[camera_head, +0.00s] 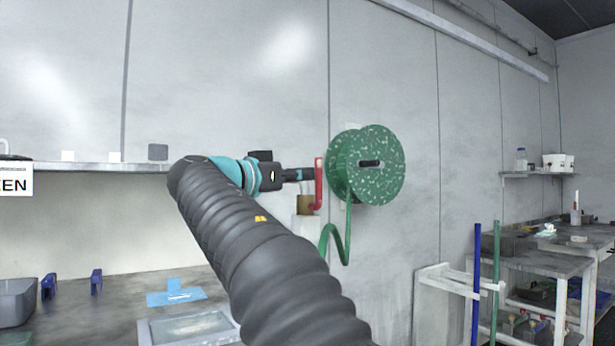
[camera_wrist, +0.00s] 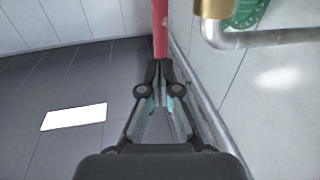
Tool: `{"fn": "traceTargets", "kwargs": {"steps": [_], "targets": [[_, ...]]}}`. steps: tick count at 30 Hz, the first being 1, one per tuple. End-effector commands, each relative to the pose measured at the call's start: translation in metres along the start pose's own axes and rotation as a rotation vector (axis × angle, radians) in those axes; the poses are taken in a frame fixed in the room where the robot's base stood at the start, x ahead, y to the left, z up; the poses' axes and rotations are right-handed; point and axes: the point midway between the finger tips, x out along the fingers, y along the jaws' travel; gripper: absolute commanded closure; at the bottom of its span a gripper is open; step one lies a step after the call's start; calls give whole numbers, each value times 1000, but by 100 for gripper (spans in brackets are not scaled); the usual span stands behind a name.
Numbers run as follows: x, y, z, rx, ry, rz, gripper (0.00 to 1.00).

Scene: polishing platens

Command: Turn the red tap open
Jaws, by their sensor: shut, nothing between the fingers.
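The red tap handle (camera_head: 318,184) stands upright as a narrow lever in the head view, beside the brass valve body (camera_head: 305,205) and left of the green hose reel. In the wrist view the red handle (camera_wrist: 160,30) runs from the top edge down to the fingertips. My gripper (camera_head: 309,174) is at the handle's left side in the head view. In the wrist view my gripper (camera_wrist: 158,72) has its fingertips together at the handle's near end, with nothing held between them. Whether they touch the handle I cannot tell. Part of the brass valve (camera_wrist: 214,10) shows at the top right.
The green hose reel (camera_head: 383,168) is on the wall just right of the handle, its hose (camera_head: 336,242) hanging below. A grey pipe (camera_wrist: 262,39) runs from the valve in the wrist view. A shelf (camera_head: 90,167) is at left. A blue pole (camera_head: 476,285) stands lower right.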

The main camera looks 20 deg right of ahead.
Motion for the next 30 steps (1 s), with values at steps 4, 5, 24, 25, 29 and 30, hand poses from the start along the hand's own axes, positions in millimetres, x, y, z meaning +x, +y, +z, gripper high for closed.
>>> {"fn": "traceTargets", "kwargs": {"steps": [4, 5, 24, 25, 29, 30], "targets": [[-24, -3, 0, 0, -1, -2, 100], [-30, -4, 0, 0, -1, -1, 100], [-120, -2, -7, -1, -1, 7, 100], [-121, -2, -7, -1, -1, 7, 100], [-120, -1, -6, -11, -7, 3, 100], [-117, 0, -3, -27, -17, -4, 100]]}}
